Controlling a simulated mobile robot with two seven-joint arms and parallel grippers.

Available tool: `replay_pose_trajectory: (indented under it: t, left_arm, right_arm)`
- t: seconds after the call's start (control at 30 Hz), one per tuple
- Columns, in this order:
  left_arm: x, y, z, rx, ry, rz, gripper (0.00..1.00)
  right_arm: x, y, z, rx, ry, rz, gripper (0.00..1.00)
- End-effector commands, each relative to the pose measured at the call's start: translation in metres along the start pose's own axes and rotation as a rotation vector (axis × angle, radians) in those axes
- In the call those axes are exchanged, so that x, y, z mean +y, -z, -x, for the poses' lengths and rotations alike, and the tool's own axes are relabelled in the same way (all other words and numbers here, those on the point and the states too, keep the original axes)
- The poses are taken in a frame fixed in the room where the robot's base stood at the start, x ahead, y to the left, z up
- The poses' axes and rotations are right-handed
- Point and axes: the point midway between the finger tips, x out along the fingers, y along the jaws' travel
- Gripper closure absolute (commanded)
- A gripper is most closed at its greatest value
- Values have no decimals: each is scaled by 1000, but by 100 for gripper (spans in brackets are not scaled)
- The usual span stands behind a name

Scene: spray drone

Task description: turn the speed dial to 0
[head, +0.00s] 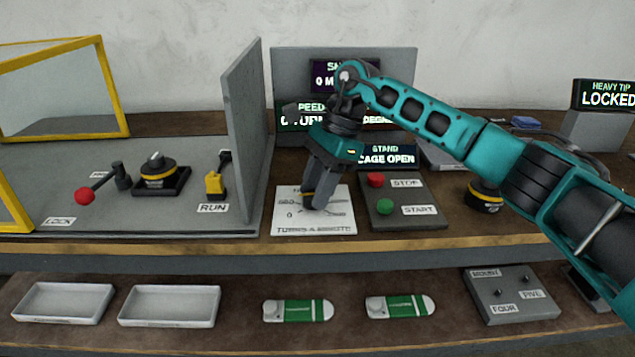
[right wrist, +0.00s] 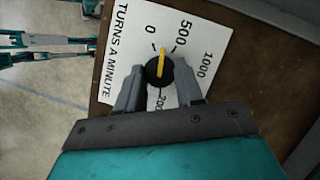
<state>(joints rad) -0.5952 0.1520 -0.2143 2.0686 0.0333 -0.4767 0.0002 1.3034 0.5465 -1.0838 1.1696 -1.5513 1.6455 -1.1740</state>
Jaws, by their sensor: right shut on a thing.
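The speed dial (right wrist: 159,71) is a round black knob with a yellow pointer bar, on a white card (right wrist: 130,45) marked TURNS A MINUTE. The card (head: 315,223) also shows in the head view, where my gripper hides most of the dial. In the right wrist view the pointer aims between the 0 and 500 marks. My right gripper (right wrist: 160,84) reaches down to the card, with one finger on each side of the dial, shut on it; it also shows in the head view (head: 318,203). My left gripper is not in view.
Right of the card is a panel (head: 419,222) with a red STOP button (head: 375,180) and a green START button (head: 385,206). A grey upright wall (head: 243,130) stands left. Behind, displays are partly hidden by my arm; one reads CAGE OPEN (head: 387,159).

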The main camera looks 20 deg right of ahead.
Motion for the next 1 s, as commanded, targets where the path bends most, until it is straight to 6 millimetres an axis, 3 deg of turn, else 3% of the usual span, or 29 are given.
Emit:
replay_pose_trajectory:
  t: [0.5,1.0]
  left_arm:
    - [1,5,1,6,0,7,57]
    - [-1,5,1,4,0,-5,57]
  right_arm:
    - [-4,-1,0,2,-144,352,94]
    - [-4,-1,0,3,-180,440,94]
